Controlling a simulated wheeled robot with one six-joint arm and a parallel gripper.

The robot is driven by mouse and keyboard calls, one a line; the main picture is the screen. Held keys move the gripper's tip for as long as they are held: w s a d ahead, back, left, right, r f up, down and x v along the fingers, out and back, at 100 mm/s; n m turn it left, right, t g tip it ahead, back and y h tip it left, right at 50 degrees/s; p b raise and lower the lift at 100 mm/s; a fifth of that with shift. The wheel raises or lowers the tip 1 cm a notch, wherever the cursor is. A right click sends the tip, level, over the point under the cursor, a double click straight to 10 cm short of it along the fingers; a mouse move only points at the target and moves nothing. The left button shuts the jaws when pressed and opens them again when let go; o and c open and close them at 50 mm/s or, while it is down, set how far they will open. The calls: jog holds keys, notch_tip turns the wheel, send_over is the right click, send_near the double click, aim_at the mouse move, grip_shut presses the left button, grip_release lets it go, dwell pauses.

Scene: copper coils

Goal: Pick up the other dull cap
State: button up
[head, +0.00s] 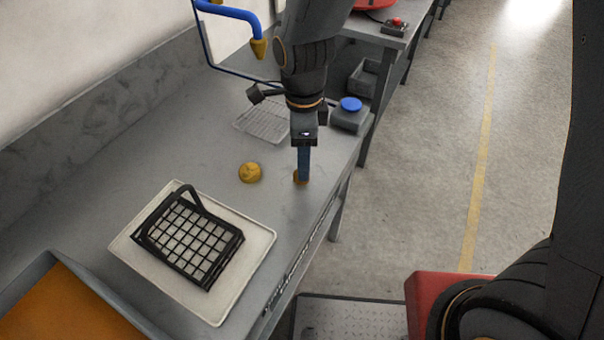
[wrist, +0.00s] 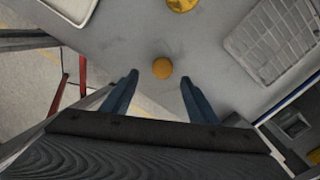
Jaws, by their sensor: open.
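A small, dull orange-brown round cap (wrist: 162,68) lies on the grey bench near its front edge. In the head view this cap (head: 297,178) is partly hidden behind my blue fingers. My gripper (head: 303,180) points down at it. In the wrist view my gripper (wrist: 160,79) is open and empty, with one finger on each side of the cap's line and the cap just beyond the fingertips. I see no contact. A larger, yellower round piece (head: 250,173) lies to the left on the bench; the wrist view cuts it off at the top edge (wrist: 182,4).
A black wire basket (head: 188,240) with a raised handle stands on a white tray (head: 128,250). A wire rack (head: 262,122) and a box with a blue button (head: 350,113) lie behind my gripper. An orange-floored bin (head: 50,305) is at lower left. Bare bench surrounds the cap.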

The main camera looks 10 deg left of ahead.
jog(key=shift+w+a+f+p, duration=0.15)
jog(key=shift+f+p, duration=0.6)
jog(key=shift+f, duration=1.75)
jog(key=c, duration=1.1)
jog(key=shift+c, duration=0.2)
